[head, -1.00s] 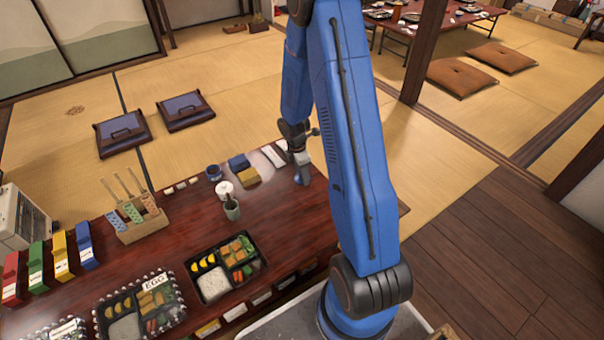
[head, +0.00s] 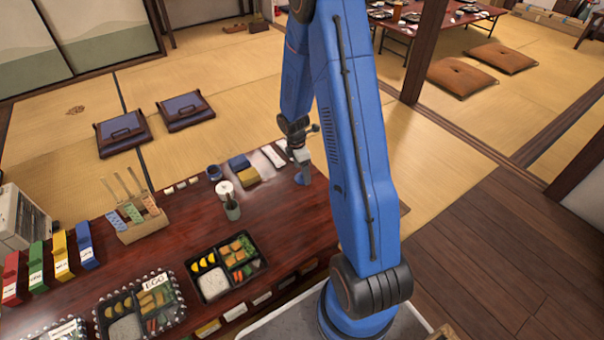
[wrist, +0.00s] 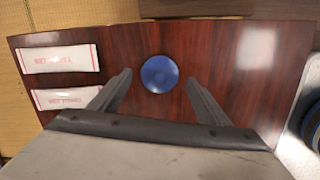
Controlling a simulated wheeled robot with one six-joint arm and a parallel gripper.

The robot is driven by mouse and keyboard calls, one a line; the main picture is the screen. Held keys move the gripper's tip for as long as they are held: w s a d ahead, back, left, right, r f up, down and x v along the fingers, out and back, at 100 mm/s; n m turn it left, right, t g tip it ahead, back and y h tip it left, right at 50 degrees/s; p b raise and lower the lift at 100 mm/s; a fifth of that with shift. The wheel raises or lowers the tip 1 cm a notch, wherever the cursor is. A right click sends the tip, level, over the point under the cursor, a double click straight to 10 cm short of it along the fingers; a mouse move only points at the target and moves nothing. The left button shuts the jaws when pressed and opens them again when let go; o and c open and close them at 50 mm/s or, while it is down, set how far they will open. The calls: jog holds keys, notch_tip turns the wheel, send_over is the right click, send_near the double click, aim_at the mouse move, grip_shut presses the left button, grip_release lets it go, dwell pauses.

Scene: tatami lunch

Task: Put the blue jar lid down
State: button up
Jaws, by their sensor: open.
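The blue jar lid (wrist: 160,74) lies on the dark red wooden table (wrist: 215,50) in the wrist view, a round blue disc a little beyond and between my fingertips. My gripper (wrist: 158,88) is open, with its two dark fingers spread apart and not touching the lid. In the head view the lid (head: 301,178) shows as a small blue shape on the table at its right end, just below my gripper (head: 302,163).
Two white wrapped wet towels (wrist: 60,59) lie left of the lid in the wrist view. Table around the lid is clear.

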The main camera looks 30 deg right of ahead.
notch_tip(320, 180, up, 10)
jog(key=a, duration=0.1)
notch_tip(320, 180, up, 10)
jog(key=m+t, duration=0.1)
jog(key=m, duration=0.2)
send_over(299, 179)
jog(key=s+a, duration=0.3)
jog(key=s, duration=0.1)
jog(key=s+a+r+m+t, duration=0.1)
jog(key=s+a+r+m, duration=0.2)
jog(key=s, duration=0.5)
jog(key=s+a+r+m+t+y, duration=0.1)
jog(key=s+a+r+m, duration=0.3)
jog(key=s+r, duration=0.4)
jog(key=s+a+r+m+t, duration=0.2)
jog(key=s+a+r+m, duration=0.2)
jog(key=s, duration=0.6)
notch_tip(299, 179, up, 2)
jog(key=shift+s+r+m, duration=0.15)
jog(key=shift+r+m, duration=0.05)
jog(key=shift+m, duration=0.9)
